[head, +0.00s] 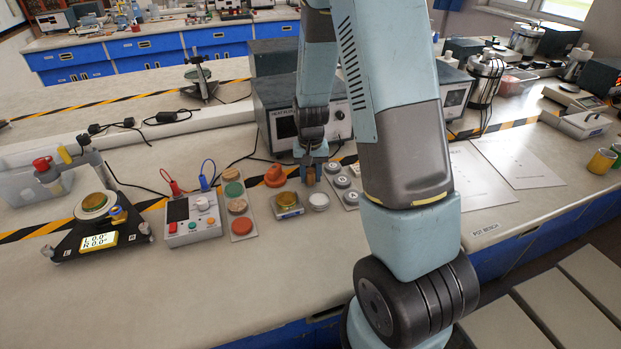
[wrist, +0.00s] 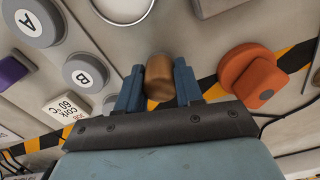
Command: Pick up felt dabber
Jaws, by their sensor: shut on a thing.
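My gripper (head: 311,172) is over the bench. In the wrist view its two blue fingers (wrist: 158,88) are shut on a short brown cylinder with a rounded end, which I take to be the felt dabber (wrist: 159,77). In the head view the dabber (head: 310,178) is a small brown patch between the fingertips, mostly hidden by them. How far it is above the bench is hard to tell.
An orange knob-like object (head: 275,176) stands left of my gripper. Grey lettered discs (head: 342,181) lie on the right. A white dish (head: 319,200) and an amber dish (head: 286,199) are nearer. A grey instrument box (head: 285,125) stands behind.

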